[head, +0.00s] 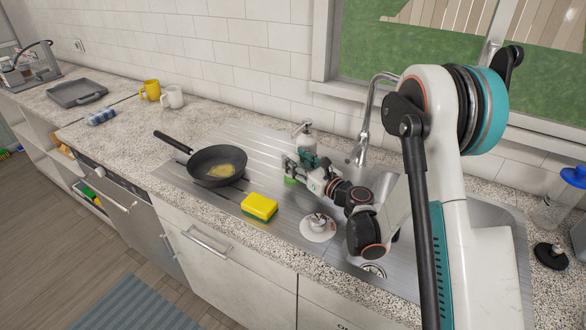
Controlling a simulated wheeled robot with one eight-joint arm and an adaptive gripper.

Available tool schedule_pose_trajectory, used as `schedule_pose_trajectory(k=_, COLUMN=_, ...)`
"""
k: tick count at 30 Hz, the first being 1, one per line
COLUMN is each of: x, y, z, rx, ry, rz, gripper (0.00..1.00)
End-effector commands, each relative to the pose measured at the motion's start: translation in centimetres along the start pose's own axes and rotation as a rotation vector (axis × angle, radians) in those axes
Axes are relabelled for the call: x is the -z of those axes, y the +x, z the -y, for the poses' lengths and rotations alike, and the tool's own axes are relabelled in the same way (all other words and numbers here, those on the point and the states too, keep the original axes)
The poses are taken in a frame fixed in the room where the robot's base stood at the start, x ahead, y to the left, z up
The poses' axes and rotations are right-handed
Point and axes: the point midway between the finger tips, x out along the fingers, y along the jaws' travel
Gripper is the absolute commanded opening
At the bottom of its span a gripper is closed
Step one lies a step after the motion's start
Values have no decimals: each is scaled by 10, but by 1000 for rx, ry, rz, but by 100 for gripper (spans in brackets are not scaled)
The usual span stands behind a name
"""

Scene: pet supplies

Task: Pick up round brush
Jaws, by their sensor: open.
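My gripper (290,167) is open and hangs over the back part of the metal drainboard, in front of the soap dispenser, with its fingers toward the left. A small green thing (290,180) shows just below the fingers, mostly hidden, and I cannot tell what it is. A round white disc with a metal knob (317,233) lies on the drainboard to the right of the sponge, apart from my gripper. A black round piece with a knob (550,256) stands on the counter at the far right. I cannot tell for sure which of these is the round brush.
A black pan (205,170) with yellow food and a yellow-green sponge (260,206) are on the drainboard (255,150). A soap dispenser (306,142) and a tall faucet (364,125) stand behind. Mugs (172,96) and a grey tray (77,93) are at left. My arm hides much of the sink.

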Motion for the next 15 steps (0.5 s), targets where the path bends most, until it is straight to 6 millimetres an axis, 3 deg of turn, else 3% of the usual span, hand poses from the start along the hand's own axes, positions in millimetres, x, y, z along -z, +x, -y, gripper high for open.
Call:
schedule_pose_trajectory(k=5, x=2, y=20, z=-1, rx=-1, ry=0, rz=0, gripper=43)
schedule_pose_trajectory(k=13, x=1, y=22, z=0, rx=0, ry=0, rz=0, gripper=43)
schedule_pose_trajectory(k=15, x=1, y=22, z=0, rx=0, ry=0, rz=0, gripper=30)
